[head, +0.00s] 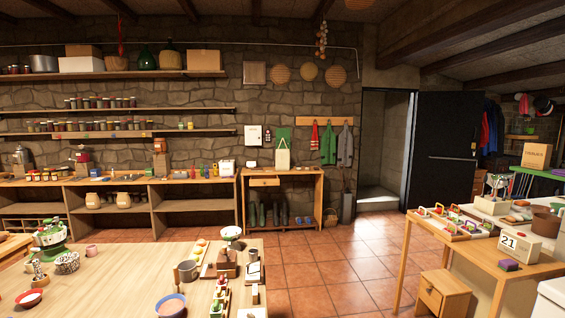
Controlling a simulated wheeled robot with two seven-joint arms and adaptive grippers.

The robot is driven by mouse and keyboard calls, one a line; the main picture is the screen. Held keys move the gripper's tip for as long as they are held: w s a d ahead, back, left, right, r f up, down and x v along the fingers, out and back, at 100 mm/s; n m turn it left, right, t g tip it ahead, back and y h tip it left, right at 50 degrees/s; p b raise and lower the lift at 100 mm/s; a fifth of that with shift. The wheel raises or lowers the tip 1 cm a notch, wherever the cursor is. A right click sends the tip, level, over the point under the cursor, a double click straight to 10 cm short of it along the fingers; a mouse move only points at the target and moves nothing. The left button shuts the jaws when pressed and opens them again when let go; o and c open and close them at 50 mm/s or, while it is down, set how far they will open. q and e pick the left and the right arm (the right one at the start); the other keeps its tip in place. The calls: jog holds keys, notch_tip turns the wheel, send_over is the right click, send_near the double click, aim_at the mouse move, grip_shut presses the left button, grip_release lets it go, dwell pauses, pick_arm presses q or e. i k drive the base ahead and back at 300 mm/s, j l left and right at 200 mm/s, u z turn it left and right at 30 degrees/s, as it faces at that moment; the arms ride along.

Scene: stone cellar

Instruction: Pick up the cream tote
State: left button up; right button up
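A cream tote (283,159) with looped handles is at the back wall, just above the top of a small wooden table (290,173). I cannot tell whether it stands on the table or hangs behind it. A green flat thing (283,134) shows behind its handles. The tote is far off, across the room, and looks small. Neither of my grippers is in view.
A wide wooden table (120,275) with bowls and other small items fills the near left. Another cluttered table (485,250) stands at the right, with a small wooden cabinet (443,293) beside it. Clear tiled floor (325,260) runs between them. A dark door (445,145) stands at the back right.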

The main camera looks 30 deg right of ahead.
aim_at(282, 157)
jog(key=i+l+z, duration=0.2)
jog(key=l, duration=0.2)
jog(key=i+l+z, duration=0.15)
jog(key=l, duration=0.2)
jog(key=i+l+z, duration=0.2)
jog(key=l, duration=0.15)
jog(key=i+l+z, duration=0.6)
jog(key=i+z, duration=0.15)
jog(key=i, duration=0.45)
jog(key=i+l+u, duration=0.1)
jog(key=i, duration=0.35)
jog(key=i+l+u, duration=0.1)
jog(key=i+u, duration=0.2)
jog(key=i, duration=0.55)
jog(key=i+u, duration=0.15)
jog(key=i, duration=0.65)
jog(key=i+u, duration=0.15)
jog(key=i, duration=0.7)
jog(key=i+l+u, duration=0.15)
jog(key=i, duration=0.65)
